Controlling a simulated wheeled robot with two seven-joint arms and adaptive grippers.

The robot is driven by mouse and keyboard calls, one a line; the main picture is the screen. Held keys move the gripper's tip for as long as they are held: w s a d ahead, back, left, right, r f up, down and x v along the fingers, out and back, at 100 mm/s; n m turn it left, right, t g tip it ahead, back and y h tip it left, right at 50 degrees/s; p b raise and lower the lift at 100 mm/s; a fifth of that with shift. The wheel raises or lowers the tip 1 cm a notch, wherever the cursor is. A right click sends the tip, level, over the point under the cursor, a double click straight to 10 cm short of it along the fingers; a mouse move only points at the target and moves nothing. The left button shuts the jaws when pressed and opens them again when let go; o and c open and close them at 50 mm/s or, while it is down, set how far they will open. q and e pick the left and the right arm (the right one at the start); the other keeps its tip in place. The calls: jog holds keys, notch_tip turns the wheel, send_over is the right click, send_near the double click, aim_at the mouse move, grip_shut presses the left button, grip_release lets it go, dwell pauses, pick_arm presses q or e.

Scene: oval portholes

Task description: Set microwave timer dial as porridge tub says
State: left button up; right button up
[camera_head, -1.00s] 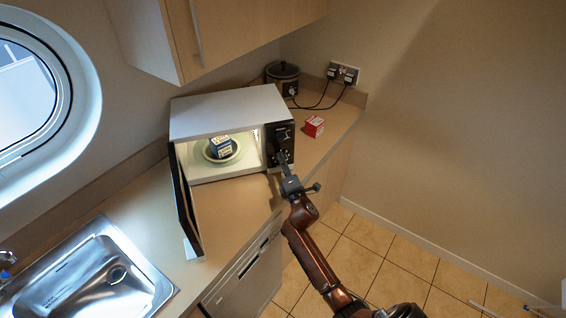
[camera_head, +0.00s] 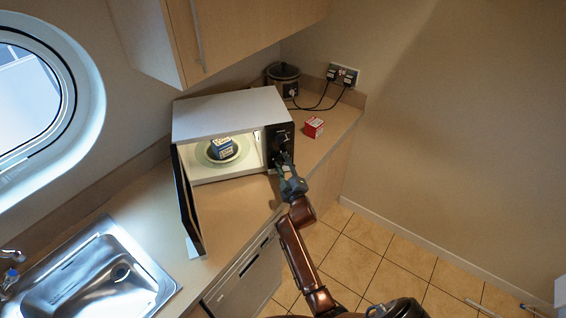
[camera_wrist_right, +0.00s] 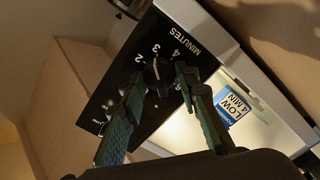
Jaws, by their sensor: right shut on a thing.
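The microwave (camera_head: 230,112) stands on the counter with its door open. Its black control panel (camera_head: 280,143) is on the right side. The porridge tub (camera_head: 222,147), white and blue, sits on the plate inside. In the wrist view the tub's label (camera_wrist_right: 232,105) reads "LOW 4 MIN". The black timer dial (camera_wrist_right: 157,74) has numbers around it, with 2, 3, 4 and "MINUTES" readable. Its pale mark seems to point near 3, but this is hard to tell. My right gripper (camera_wrist_right: 160,79) is shut on the dial, one finger on each side; it also shows in the head view (camera_head: 284,163).
The open microwave door (camera_head: 186,205) juts out toward the front edge, left of my right arm. A red and white box (camera_head: 314,127) stands right of the microwave. A slow cooker (camera_head: 283,80) is behind. The sink (camera_head: 95,275) is at lower left.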

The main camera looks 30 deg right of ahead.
jog(key=m+p, duration=0.2)
jog(key=m, duration=0.3)
jog(key=shift+d+r+m+p, duration=0.1)
jog(key=shift+m+p, duration=1.4)
jog(key=shift+m, duration=1.1)
jog(key=shift+f, duration=0.2)
jog(key=o, duration=1.2)
jog(key=shift+c, duration=0.2)
jog(key=shift+r, duration=0.1)
jog(key=shift+r, duration=0.2)
notch_tip(320, 180, up, 10)
jog(key=shift+f, duration=0.2)
